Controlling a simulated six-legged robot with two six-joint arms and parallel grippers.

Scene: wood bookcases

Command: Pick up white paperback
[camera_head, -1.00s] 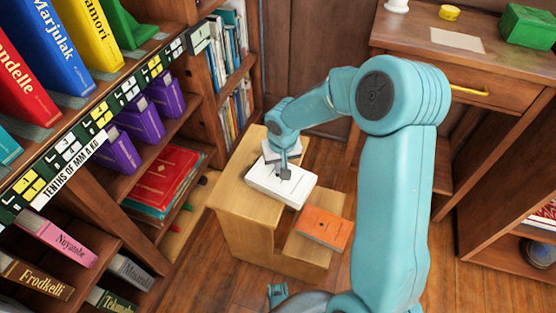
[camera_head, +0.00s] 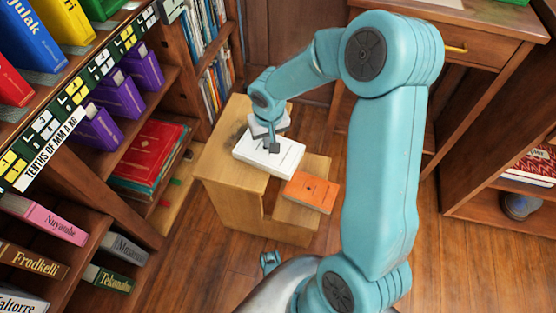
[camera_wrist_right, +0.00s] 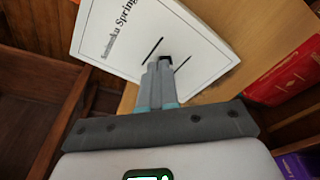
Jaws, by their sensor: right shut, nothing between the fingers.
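The white paperback (camera_head: 285,155) lies flat on the upper step of a wooden step stool (camera_head: 225,160). In the right wrist view its cover (camera_wrist_right: 125,45) shows printed title text and two dark slanted lines beside the fingers. My right gripper (camera_head: 273,147) is over the paperback's cover, with its fingers together and empty. In the right wrist view the closed fingertips (camera_wrist_right: 160,68) overlap the cover near its middle. I cannot tell whether they touch it.
An orange book (camera_head: 311,192) lies on the stool's lower step. A bookcase with purple books (camera_head: 118,97) and a red book (camera_head: 150,150) stands close on the left. A wooden desk (camera_head: 480,25) is at the back right. Wooden floor (camera_head: 450,270) is clear at the lower right.

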